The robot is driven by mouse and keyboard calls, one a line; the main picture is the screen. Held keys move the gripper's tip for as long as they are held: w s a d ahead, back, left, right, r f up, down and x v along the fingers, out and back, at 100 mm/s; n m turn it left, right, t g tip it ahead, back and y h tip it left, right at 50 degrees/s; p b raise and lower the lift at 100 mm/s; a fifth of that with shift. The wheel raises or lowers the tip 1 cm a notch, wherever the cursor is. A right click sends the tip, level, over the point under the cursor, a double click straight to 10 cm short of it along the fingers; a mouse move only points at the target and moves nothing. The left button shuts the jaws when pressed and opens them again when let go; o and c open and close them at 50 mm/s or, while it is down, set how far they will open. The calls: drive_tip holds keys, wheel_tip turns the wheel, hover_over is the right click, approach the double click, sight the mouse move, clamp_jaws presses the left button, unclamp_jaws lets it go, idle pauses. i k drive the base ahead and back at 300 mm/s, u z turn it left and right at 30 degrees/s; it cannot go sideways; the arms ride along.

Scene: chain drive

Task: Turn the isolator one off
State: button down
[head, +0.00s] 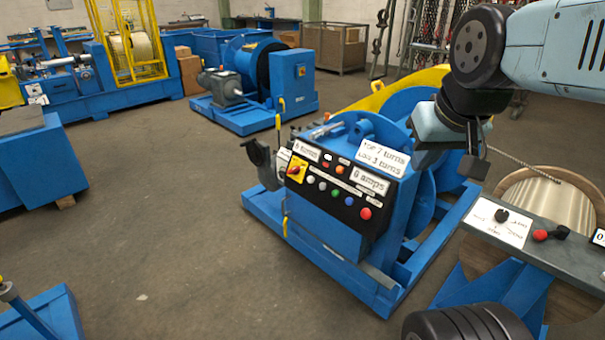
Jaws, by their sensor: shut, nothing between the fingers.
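A red-and-yellow rotary isolator switch (296,169) sits at the left end of the black control panel (330,185) on the near blue machine. Its handle looks tilted, but its exact setting is too small to read. A second small red-and-yellow switch (301,70) is on the blue box of the machine behind. I cannot tell from labels which is isolator one. My gripper (474,166) hangs at the upper right, in front of the blue drums and well right of the panel. It is shut and empty, apart from both switches.
The panel also bears coloured buttons and a red knob (365,213). A yellow guard (395,88) rises behind the panel. Open floor (165,225) lies left.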

sight(295, 170)
drive_tip(key=u, duration=0.4)
drive_tip(key=i, duration=1)
drive_tip(key=u, duration=1.8)
drive_tip(key=i, duration=0.1)
drive_tip(key=z, duration=3.4)
drive_tip(key=k, duration=0.55)
drive_tip(key=u, duration=0.6)
